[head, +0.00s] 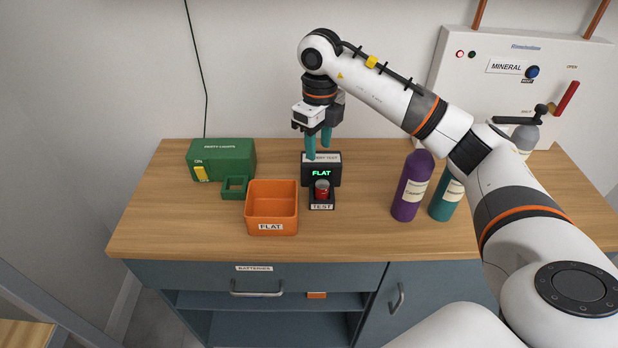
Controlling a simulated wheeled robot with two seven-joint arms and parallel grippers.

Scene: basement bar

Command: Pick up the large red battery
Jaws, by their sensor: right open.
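The red battery (322,189) stands upright in the cradle of the black battery tester (321,173), on the wooden counter. The tester's display reads "FLAT" in green. My right gripper (318,145) points down above and behind the battery, near the top of the tester. Its teal fingers are open with nothing seen between them. The fingertips partly cover the label on the tester's top. My left gripper is not in view.
An orange bin (271,206) labelled "FLAT" sits left of the tester. A green box (222,158) with a yellow switch and a small green holder (235,187) are farther left. A purple bottle (411,186) and a teal bottle (446,196) stand right, near my right arm.

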